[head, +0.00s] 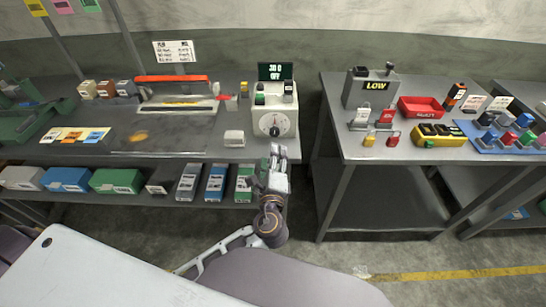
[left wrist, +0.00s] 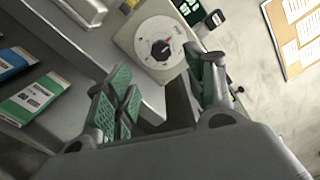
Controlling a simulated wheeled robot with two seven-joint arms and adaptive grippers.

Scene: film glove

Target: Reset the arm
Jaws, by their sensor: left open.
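My left gripper (head: 269,166) is in front of the left bench's front edge, just below the white control box (head: 289,122). In the left wrist view its green-padded fingers (left wrist: 165,95) are spread apart with nothing between them. The box's round dial (head: 273,124) lies beyond the fingertips, and it also shows in the left wrist view (left wrist: 161,45). The gripper appears apart from the box and dial. My right gripper is in neither view.
The left bench (head: 215,148) holds a film tray, cards and small blocks. Several coloured boxes (head: 118,181) fill its lower shelf. A right bench (head: 355,149) carries a grey box marked LOW (head: 370,88), a red tray (head: 421,107) and tags. A floor gap separates the benches.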

